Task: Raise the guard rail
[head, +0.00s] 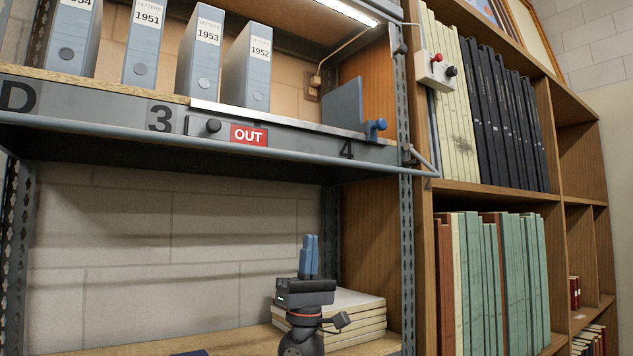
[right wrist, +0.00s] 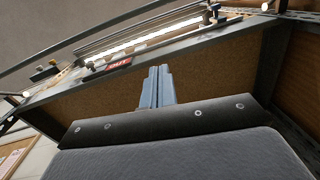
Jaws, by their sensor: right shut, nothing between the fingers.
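The guard rail (head: 200,144) is a thin blue-grey bar. It runs along the front of the upper shelf, low against the shelf's grey lettered edge, and ends in a bent piece by the right post (head: 407,200). My right gripper (head: 309,256) is below the shelf, in the open bay, with its blue fingers together pointing up. It is shut, empty and apart from the rail. In the right wrist view the closed fingers (right wrist: 157,87) show against the shelf's underside, with the rail (right wrist: 90,38) beyond them. My left gripper is not in view.
Grey letter boxes (head: 197,60) stand on the upper shelf. A metal strip (head: 280,119), a red OUT label (head: 249,134) and a blue knob (head: 376,130) sit at its front. Stacked pale books (head: 352,310) lie behind my gripper. A bookcase (head: 490,195) stands right, with a switch box (head: 436,70).

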